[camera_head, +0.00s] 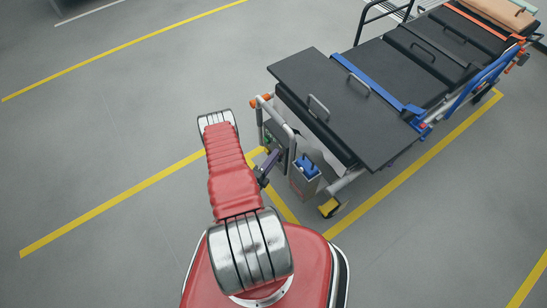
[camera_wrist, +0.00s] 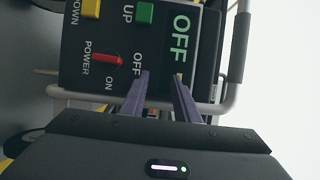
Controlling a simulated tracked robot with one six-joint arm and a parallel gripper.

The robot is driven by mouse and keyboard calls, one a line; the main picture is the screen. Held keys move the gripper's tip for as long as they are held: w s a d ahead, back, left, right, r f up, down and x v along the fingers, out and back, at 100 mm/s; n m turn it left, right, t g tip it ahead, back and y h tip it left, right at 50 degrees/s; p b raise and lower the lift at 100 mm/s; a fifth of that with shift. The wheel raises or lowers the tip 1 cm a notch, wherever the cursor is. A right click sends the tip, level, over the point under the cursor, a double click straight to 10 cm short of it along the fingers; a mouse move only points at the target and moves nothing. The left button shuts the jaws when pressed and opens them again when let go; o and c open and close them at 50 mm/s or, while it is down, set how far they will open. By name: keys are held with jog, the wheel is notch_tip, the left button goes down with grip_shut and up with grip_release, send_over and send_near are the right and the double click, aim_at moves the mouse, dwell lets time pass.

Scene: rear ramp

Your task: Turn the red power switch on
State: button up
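The red power switch (camera_wrist: 107,59) sits on a dark control panel (camera_wrist: 68,72) in the wrist view. Its lever lies between the POWER and OFF labels, its tip towards OFF; ON is printed to one side. A display (camera_wrist: 181,38) on the panel reads OFF in green. My gripper (camera_wrist: 162,75) has two purple fingers, apart with nothing visible between them. The fingertips are over the panel's lower part in the picture, right of the switch. I cannot tell whether they touch the panel. In the head view my gripper (camera_head: 272,160) is at the stretcher's near end; the switch cannot be made out there.
A green UP button (camera_wrist: 144,13) and a yellow DOWN button (camera_wrist: 91,8) sit near the switch. A grey rail (camera_wrist: 233,65) runs around the panel. The stretcher (camera_head: 345,100) extends to the upper right. A grey box with blue contents (camera_head: 304,178) hangs close beside my gripper. The floor at left is clear.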

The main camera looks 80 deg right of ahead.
jog(key=shift+r, duration=0.45)
jog(key=w+a+r+n+y, duration=0.25)
jog(key=w+n, duration=0.25)
jog(key=w, duration=0.8)
jog(key=s+a+f+n+g+y, duration=0.2)
jog(key=a+f+n+y, duration=0.2)
jog(key=n, duration=0.4)
jog(key=shift+s+a+g, duration=0.25)
jog(key=shift+a+g, duration=0.15)
jog(key=shift+a, duration=0.2)
jog(key=shift+s+d+f, duration=0.1)
jog(key=shift+f, duration=0.05)
jog(key=x, duration=1.3)
jog(key=shift+s+f, duration=0.15)
jog(key=shift+s, duration=0.05)
